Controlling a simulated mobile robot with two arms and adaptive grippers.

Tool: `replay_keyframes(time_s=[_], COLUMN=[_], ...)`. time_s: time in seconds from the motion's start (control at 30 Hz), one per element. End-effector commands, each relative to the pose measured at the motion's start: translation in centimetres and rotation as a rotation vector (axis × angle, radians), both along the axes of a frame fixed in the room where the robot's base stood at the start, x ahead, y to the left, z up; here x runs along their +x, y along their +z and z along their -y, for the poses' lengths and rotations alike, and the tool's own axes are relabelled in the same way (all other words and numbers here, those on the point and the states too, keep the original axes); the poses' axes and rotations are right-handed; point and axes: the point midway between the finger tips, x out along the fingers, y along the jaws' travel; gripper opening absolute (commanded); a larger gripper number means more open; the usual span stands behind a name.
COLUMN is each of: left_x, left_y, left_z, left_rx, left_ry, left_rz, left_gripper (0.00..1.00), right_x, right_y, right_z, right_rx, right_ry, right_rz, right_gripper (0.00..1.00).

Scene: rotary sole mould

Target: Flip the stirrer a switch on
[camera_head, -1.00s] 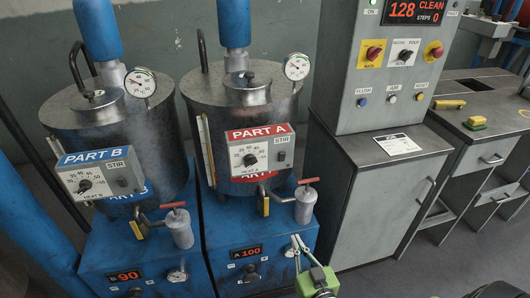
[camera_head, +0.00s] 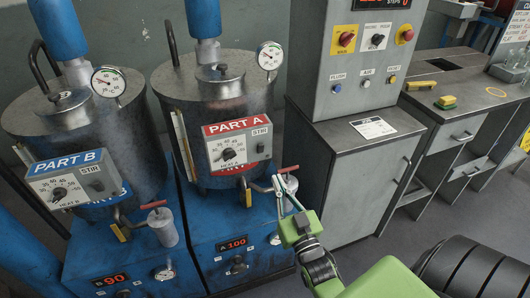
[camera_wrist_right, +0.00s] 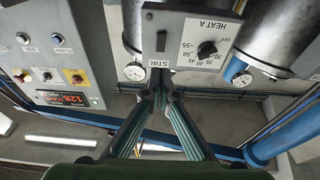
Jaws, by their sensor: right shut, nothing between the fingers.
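The stirrer A switch (camera_head: 261,147) is a small dark toggle under the STIR label on the grey PART A control box (camera_head: 231,171), beside the heat knob (camera_head: 228,154). The switch (camera_wrist_right: 161,41) also shows in the right wrist view, where the picture is upside down. My right gripper (camera_head: 279,182) is green with thin fingers, in front of and below the box's right side. In the right wrist view its fingertips (camera_wrist_right: 160,88) are together and empty, just short of the STIR label, apparently not touching the switch. My left gripper is out of view.
A red-handled valve (camera_head: 286,170) is close beside the right gripper's fingers in the head view. The PART B box (camera_head: 72,180) is at left. A grey control cabinet (camera_head: 350,180) stands to the right, with buttons above.

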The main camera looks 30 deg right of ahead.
Motion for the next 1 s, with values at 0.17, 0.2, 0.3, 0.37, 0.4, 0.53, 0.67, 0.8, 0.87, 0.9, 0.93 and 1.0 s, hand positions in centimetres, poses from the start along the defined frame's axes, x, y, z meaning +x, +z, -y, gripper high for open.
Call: replay_keyframes(time_s=[0.17,0.2,0.3,0.37,0.4,0.53,0.67,0.8,0.87,0.9,0.93,1.0], left_x=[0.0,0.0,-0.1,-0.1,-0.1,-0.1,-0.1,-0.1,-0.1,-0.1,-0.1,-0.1], left_y=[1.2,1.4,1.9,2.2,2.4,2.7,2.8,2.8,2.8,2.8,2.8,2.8], left_z=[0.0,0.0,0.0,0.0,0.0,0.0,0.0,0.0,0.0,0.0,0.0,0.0], left_rx=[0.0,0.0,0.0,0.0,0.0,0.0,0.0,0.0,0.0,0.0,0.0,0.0], left_ry=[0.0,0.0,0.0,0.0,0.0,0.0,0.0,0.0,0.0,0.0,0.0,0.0], left_rz=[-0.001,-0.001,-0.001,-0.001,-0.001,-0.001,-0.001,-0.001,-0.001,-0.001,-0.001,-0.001], left_gripper=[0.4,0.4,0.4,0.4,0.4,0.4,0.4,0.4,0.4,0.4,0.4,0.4], right_x=[3.9,4.7,6.7,7.7,8.3,9.7,10.4,10.6,10.5,10.5,10.5,10.5], right_y=[1.3,1.5,1.8,2.1,2.2,2.3,2.4,2.3,2.3,2.3,2.3,2.3], right_z=[0.9,1.1,1.6,1.9,2.0,2.3,2.5,2.6,2.6,2.6,2.6,2.6], right_rx=[-0.001,-0.001,-0.001,0.0,0.0,0.0,-0.001,-0.001,-0.001,-0.001,-0.001,-0.001], right_ry=[0.0,0.0,0.0,0.0,0.0,0.0,0.0,0.0,0.0,0.0,0.0,0.0], right_rz=[0.003,0.004,0.003,0.002,0.001,0.0,0.0,-0.001,-0.001,-0.001,-0.001,0.0], right_gripper=[0.0,0.0,0.0,0.0,0.0,0.0,0.0,0.0,0.0,0.0,0.0,0.0])
